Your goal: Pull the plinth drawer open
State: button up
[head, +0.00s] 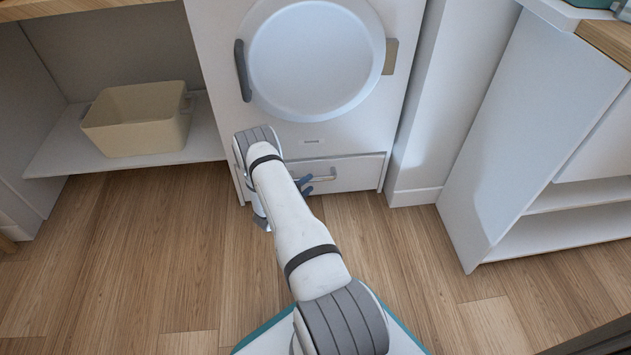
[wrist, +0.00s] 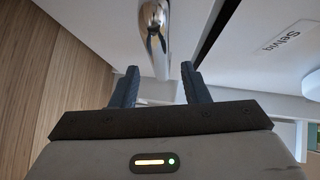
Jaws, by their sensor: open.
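The plinth drawer (head: 358,172) is the low white front at the foot of the white machine, and it looks closed, flush with the body. Its metal bar handle (head: 326,177) runs across the front, partly hidden by my gripper and arm. In the wrist view the shiny handle (wrist: 153,35) comes down from the top edge to between my fingertips. In the wrist view my gripper (wrist: 160,70) is open, one dark finger on each side of the bar, with visible gaps.
The machine's round door (head: 315,60) is above the drawer, with a dark handle (head: 243,70) at its left. A beige basket (head: 138,120) stands on a low shelf at left. A white cabinet (head: 530,130) stands at right. The wooden floor (head: 385,240) before the drawer is clear beside my arm.

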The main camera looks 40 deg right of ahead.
aim_at(313, 181)
jog(key=shift+b+x, duration=0.7)
jog(key=shift+x, duration=1.6)
jog(key=shift+s, duration=0.1)
jog(key=shift+c, duration=0.2)
grip_shut()
